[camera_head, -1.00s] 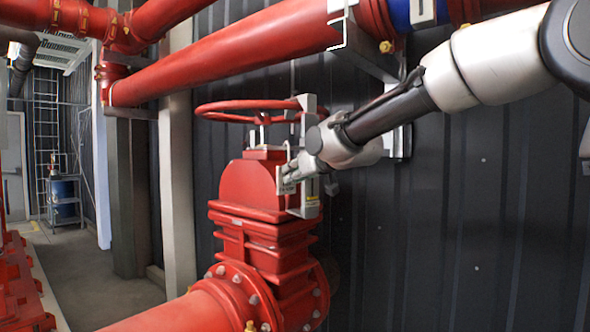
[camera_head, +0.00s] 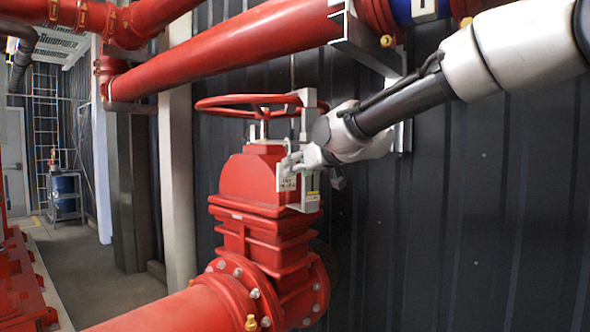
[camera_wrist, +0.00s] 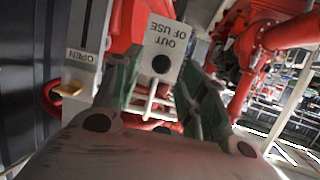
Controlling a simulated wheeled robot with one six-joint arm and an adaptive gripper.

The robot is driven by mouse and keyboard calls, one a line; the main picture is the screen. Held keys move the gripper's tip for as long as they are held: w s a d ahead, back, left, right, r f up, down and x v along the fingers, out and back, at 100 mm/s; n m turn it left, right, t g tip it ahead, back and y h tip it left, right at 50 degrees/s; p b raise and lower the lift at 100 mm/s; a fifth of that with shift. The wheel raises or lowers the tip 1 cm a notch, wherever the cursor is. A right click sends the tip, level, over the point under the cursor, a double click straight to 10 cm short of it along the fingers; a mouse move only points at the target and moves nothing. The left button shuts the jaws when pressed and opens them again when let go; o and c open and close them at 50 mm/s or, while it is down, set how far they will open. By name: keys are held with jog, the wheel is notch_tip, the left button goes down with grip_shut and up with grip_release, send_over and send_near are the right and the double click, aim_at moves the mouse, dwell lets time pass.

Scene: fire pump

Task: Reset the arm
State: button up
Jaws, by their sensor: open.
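My arm reaches in from the upper right in the head view. My gripper (camera_head: 291,163) is at the upper right side of the red valve (camera_head: 255,185), below the red handwheel (camera_head: 255,103). In the wrist view, my gripper (camera_wrist: 158,88) has its two fingers apart. A white "OUT OF USE" tag (camera_wrist: 167,40) with a dark round hole shows upside down just beyond and between the fingertips. A pale thin rod (camera_wrist: 150,98) also shows between the fingers. Whether a finger touches the tag or rod cannot be told.
A grey bracket (camera_head: 309,125) stands beside the valve, close to my gripper. A large red pipe (camera_head: 235,52) runs overhead. A dark corrugated wall (camera_head: 470,220) is behind my arm. An "OPEN" plate (camera_wrist: 80,56) sits left of the fingers. Open floor (camera_head: 95,275) lies at left.

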jog(key=v, duration=1)
jog(key=s+d+f+g+h, duration=0.2)
jog(key=s+d+f, duration=0.1)
jog(key=f, duration=0.4)
jog(key=s+d+f+g+h, duration=0.1)
jog(key=s+d+f+g, duration=0.2)
jog(key=f, duration=0.3)
jog(key=s+d+f+m+g+h, duration=0.1)
jog(key=s+d+f, duration=0.4)
jog(key=s+d, duration=0.6)
jog(key=s+d+f+m+g+h, duration=0.2)
jog(key=s+d+f+m+h, duration=0.2)
jog(key=s+d, duration=0.6)
jog(key=d+f+m, duration=0.1)
jog(key=d, duration=0.3)
jog(key=shift+s+m, duration=0.35)
jog(key=shift+m, duration=0.05)
